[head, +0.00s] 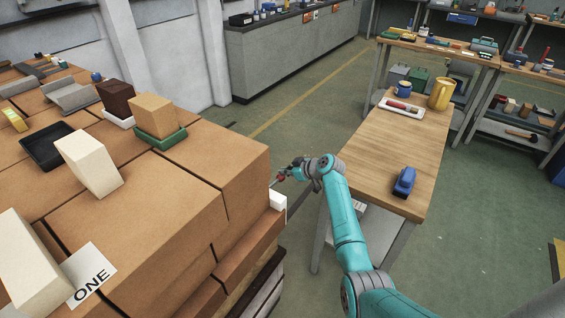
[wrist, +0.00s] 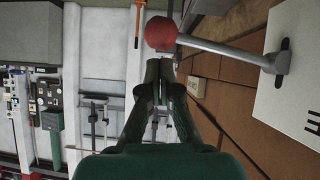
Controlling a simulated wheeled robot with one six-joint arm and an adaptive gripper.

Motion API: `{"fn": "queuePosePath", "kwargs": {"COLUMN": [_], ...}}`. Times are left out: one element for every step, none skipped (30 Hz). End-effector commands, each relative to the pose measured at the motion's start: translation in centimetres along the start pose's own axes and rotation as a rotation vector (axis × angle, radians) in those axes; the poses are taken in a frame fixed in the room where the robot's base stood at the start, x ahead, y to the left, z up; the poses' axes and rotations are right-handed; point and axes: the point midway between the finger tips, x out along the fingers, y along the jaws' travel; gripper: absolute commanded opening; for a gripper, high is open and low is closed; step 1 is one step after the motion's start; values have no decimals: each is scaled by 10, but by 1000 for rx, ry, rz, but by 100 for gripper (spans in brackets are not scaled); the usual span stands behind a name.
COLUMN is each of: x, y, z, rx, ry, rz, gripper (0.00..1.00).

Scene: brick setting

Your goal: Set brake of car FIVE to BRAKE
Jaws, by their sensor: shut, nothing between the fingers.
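A brake lever with a red ball knob (wrist: 162,33) and a grey rod (wrist: 228,52) comes out of a slot in a white plate (wrist: 285,95) in the wrist view. The lettering at the plate's edge is cut off. My gripper (wrist: 158,66) is shut and empty, its fingertips close beside the knob; I cannot tell whether they touch. In the head view my gripper (head: 279,182) is at the side of the brick stack, by a small red spot and a white box (head: 278,204). No label FIVE is readable.
A large brick stack (head: 150,215) with a sign reading ONE (head: 90,275) fills the left. A wooden table (head: 385,150) with a blue tool (head: 404,182), a tray (head: 401,106) and mugs stands at right. Green floor lies open behind my gripper.

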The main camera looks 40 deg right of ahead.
Motion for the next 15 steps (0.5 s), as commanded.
{"fn": "queuePosePath", "kwargs": {"x": [3, 5, 7, 9, 11, 13, 15, 16, 18, 19, 20, 22, 23, 24, 25], "y": [0, -1, -2, -3, -3, -4, -5, -6, -6, -7, -7, -9, -10, -10, -10], "z": [5, 8, 12, 14, 16, 20, 22, 24, 27, 29, 31, 33, 35, 36, 38], "rx": [36, 58, 86, 106, 125, 149, 167, 183, 205, 219, 233, 235, 233, 232, 231], "ry": [-2, -1, -2, -1, -1, -1, -1, -1, 0, -1, -1, -1, -1, 0, 0], "rz": [-23, -37, -56, -70, -83, -99, -111, -122, -137, -147, -156, -158, -157, -156, -155], "gripper": [0, 0, 0, 0, 0, 0, 0, 0, 0, 0, 0, 0, 0, 0, 0]}}
